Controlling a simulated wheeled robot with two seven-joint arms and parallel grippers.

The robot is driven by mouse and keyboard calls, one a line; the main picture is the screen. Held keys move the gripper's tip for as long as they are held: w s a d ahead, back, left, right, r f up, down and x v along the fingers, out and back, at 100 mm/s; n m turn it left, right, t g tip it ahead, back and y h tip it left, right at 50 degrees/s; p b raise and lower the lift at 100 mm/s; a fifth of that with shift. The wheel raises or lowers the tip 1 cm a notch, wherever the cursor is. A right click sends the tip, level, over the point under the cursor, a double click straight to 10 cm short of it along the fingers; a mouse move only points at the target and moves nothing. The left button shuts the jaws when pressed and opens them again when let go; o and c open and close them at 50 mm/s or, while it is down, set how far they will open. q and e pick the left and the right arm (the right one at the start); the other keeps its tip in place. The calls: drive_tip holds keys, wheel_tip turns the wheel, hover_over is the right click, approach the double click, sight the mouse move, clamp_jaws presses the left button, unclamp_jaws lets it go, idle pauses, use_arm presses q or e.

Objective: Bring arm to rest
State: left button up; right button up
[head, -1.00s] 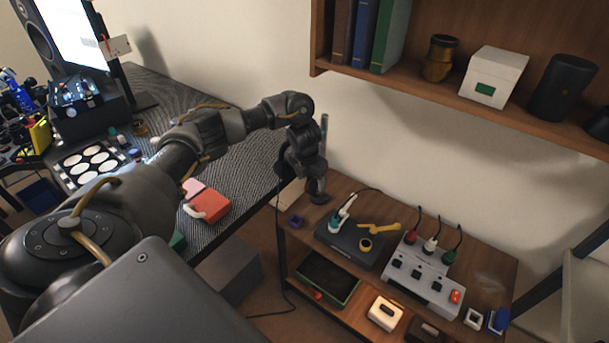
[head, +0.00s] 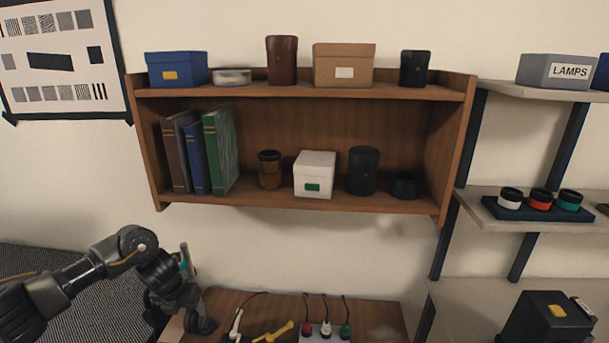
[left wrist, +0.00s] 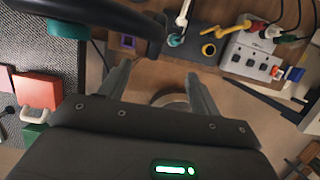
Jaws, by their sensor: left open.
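My left arm (head: 65,285) comes in from the left in the head view and bends down at the wrist. Its gripper (head: 203,325) is low in that view, by the left end of the wooden bench (head: 235,305); its fingertips are hard to make out there. In the left wrist view the two fingers of the gripper (left wrist: 158,88) are spread apart, with no object clearly held between them. A pale rounded shape shows between and below the fingers, partly hidden by the gripper body. My right gripper is not in view.
A wooden wall shelf (head: 310,203) with boxes, books and jars hangs above the bench. A grey rack (head: 520,227) stands at right.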

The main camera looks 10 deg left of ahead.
use_arm(q)
drive_tip(key=s+d+f+n+t+h, duration=0.1)
drive_tip(key=s+d+f+n+h, duration=0.15)
drive_tip(key=d, duration=0.55)
drive_tip(key=s+d+f+n+t+h, duration=0.1)
drive_tip(key=d+f, duration=0.3)
drive_tip(key=d, duration=0.5)
drive_tip(key=s+d+n+t, duration=0.2)
drive_tip(key=s+d+n, duration=0.5)
drive_tip(key=d+n, duration=0.15)
drive_tip(key=s+a+f+n+g+y, duration=0.1)
drive_tip(key=s+a+n, duration=0.3)
drive_tip(key=s+n, duration=0.35)
drive_tip(key=s+a+n+g+y, duration=0.1)
drive_tip(key=s+a+n+g, duration=0.1)
drive_tip(key=s+a+n, duration=0.45)
drive_tip(key=s+a+f+n+g+y, duration=0.1)
drive_tip(key=s+a+n+y, duration=0.15)
drive_tip(key=s+n, duration=0.7)
wheel_tip(320, 180, down, 32)
drive_tip(key=s+m+g+h+b, duration=0.1)
drive_tip(key=s+m+b, duration=0.1)
drive_tip(key=s+b, duration=0.15)
drive_tip(key=s+a+f+g+b, duration=0.1)
drive_tip(key=s+a+f+b, duration=0.2)
drive_tip(key=s+f, duration=1.2)
drive_tip(key=shift+f, duration=0.75)
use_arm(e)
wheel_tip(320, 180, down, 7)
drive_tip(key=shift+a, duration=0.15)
